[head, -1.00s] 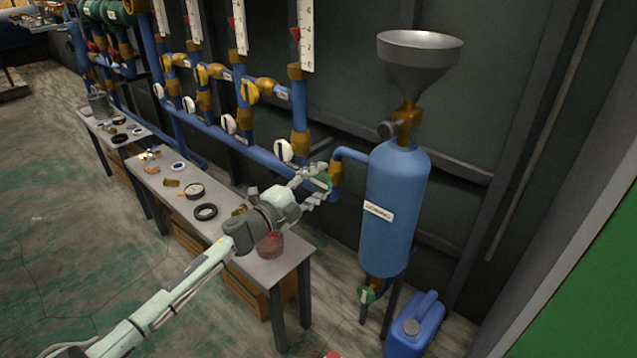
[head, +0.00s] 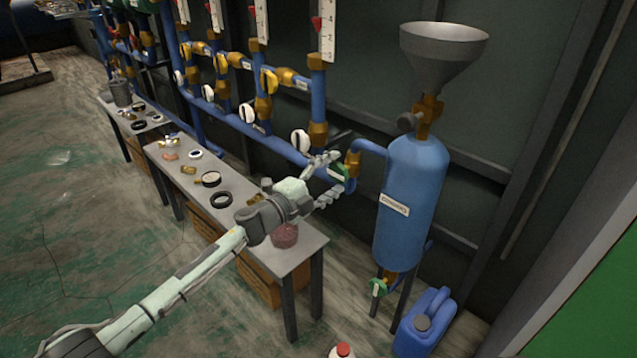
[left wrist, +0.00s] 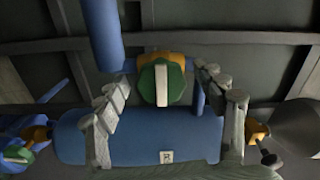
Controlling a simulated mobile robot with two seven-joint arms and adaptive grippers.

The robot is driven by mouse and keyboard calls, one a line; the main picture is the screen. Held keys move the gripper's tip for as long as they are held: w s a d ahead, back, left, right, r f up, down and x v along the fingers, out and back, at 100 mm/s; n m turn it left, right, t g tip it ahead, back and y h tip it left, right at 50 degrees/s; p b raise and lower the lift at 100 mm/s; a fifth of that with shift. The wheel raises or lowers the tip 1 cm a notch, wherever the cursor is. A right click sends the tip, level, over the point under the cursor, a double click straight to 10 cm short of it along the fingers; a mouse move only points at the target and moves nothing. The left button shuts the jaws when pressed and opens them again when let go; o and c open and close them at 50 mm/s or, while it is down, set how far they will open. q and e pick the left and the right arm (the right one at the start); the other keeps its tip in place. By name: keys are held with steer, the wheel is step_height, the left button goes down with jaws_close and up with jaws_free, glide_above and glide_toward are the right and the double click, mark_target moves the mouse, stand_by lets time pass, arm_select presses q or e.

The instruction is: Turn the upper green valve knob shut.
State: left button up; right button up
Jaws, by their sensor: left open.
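The upper green valve knob (head: 338,171) sits on the brass fitting of the blue pipe, left of the blue tank (head: 410,205). In the left wrist view the knob (left wrist: 147,84) faces me, with a white bar running up and down across it. My left gripper (head: 333,176) is open, its fingers on either side of the knob. In the left wrist view its fingers (left wrist: 163,80) show gaps to the knob on both sides. I cannot tell how far in depth the fingertips reach. My right gripper is not in view.
A second green knob (head: 377,287) is under the tank. A blue jug (head: 425,322) stands on the floor to the right. A workbench (head: 291,256) with small parts and a reddish round container (head: 285,236) lies below my left arm. White and yellow valve handles line the pipes behind.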

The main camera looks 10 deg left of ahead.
arm_select(q)
steer(key=v, duration=1.1)
steer(key=shift+s+a, duration=0.1)
steer(key=s+a+f+n+g+y+p, duration=0.35)
steer(key=s+a+f+n+y, duration=0.75)
steer(key=n, duration=0.5)
steer(key=s+a+f+n+g+p, duration=0.1)
steer(key=s+f+g, duration=0.3)
steer(key=s, duration=0.6)
steer(key=s+a+f+n+g+y+p, duration=0.1)
steer(key=s+f+n+g, duration=0.3)
steer(key=s, duration=0.7)
steer(key=shift+s+a+f+n, duration=0.25)
steer(key=shift+a+f+n, duration=0.05)
steer(key=shift+f, duration=0.1)
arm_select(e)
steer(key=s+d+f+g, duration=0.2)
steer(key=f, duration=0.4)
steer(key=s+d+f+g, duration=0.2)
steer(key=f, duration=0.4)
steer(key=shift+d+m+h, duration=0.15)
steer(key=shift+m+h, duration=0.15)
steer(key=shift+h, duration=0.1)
arm_select(q)
steer(key=shift+c, duration=0.3)
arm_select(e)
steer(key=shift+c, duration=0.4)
